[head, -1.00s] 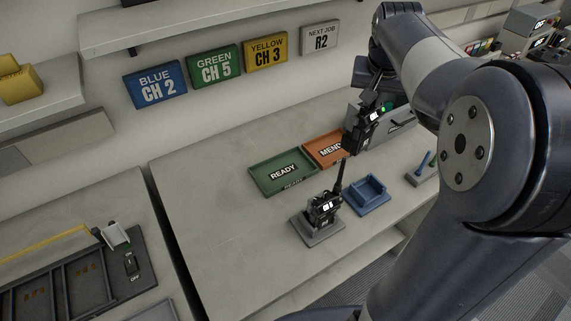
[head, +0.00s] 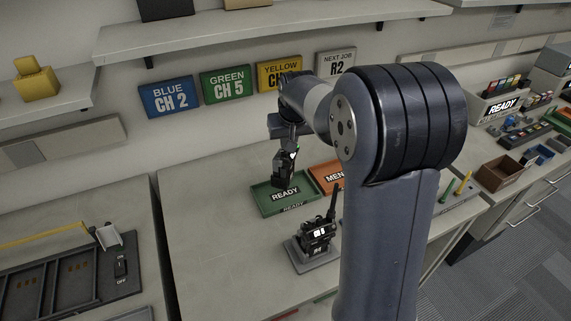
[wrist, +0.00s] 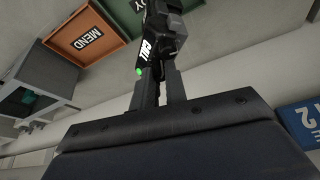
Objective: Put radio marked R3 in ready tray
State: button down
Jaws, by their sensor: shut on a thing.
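My gripper (head: 287,148) is shut on a black radio (head: 283,168) with a small green light. It holds the radio over the back part of the green READY tray (head: 262,206); I cannot tell whether the radio touches the tray. In the wrist view the held radio (wrist: 165,30) hangs between the fingers, with the green tray (wrist: 128,12) beyond it. The marking on the held radio cannot be read as R3. Another black radio (head: 318,232) stands upright in a grey stand in front of the tray.
The orange MEND tray (head: 326,178) adjoins the green tray on its right. Channel signs hang on the wall behind, including the blue CH 2 sign (head: 166,97). My arm hides the bench to the right. The bench left of the green tray is clear.

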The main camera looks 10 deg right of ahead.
aim_at(289, 156)
jog(key=shift+f, duration=2.55)
jog(key=shift+f, duration=0.2)
jog(key=c, duration=1.4)
grip_release()
jog(key=shift+c, duration=0.2)
jog(key=shift+s+r, duration=0.1)
jog(key=shift+r, duration=0.45)
jog(key=v, duration=1.1)
jog(key=shift+s, duration=0.2)
